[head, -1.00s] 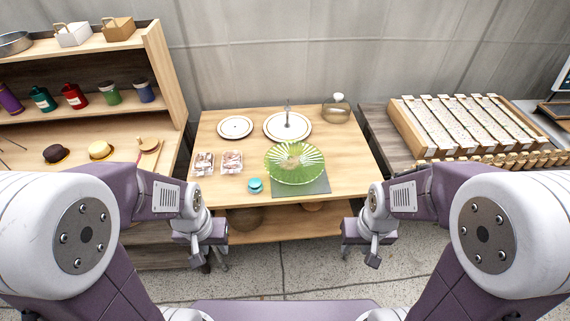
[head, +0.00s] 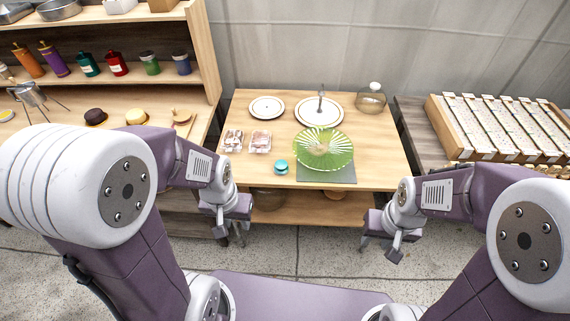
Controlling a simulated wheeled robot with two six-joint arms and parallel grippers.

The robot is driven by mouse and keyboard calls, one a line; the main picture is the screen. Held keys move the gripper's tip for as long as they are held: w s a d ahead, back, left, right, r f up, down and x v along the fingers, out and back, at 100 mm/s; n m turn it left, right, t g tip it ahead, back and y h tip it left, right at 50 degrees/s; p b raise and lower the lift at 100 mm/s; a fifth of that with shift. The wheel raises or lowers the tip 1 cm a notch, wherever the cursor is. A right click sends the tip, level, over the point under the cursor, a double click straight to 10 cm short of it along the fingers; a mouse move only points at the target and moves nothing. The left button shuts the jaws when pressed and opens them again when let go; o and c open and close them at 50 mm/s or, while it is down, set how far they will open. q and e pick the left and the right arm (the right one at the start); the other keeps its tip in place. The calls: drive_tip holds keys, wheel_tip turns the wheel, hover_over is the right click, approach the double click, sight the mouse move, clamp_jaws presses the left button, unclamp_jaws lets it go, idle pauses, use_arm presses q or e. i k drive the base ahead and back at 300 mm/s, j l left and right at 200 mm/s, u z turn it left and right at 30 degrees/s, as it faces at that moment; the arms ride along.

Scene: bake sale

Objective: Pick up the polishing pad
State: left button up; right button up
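No item is plainly a polishing pad. Candidates are a dark round piece on a yellow base (head: 95,117) and a tan round piece on a yellow base (head: 136,117), both on the left shelf unit. A small teal round item (head: 281,167) lies on the middle table, left of a grey mat (head: 327,174). My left gripper (head: 238,236) hangs in front of the table's front edge, below and left of the teal item. My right gripper (head: 383,247) hangs in front of the table's right front corner. Both touch nothing visible; their finger gaps are too small to judge.
A green glass bowl (head: 341,158) with something pale in it stands on the mat. Two white plates, clear boxes (head: 260,141) and a glass jar (head: 370,97) share the table (head: 240,172). Bottles line the left shelf. A slatted wooden rack (head: 505,125) stands right. The floor in front is open.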

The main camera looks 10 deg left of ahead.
sight(280, 166)
drive_tip(key=i+l+u, duration=0.15)
drive_tip(key=i, duration=0.3)
drive_tip(key=i+l+u, duration=0.1)
drive_tip(key=i, duration=0.3)
drive_tip(key=l, duration=0.1)
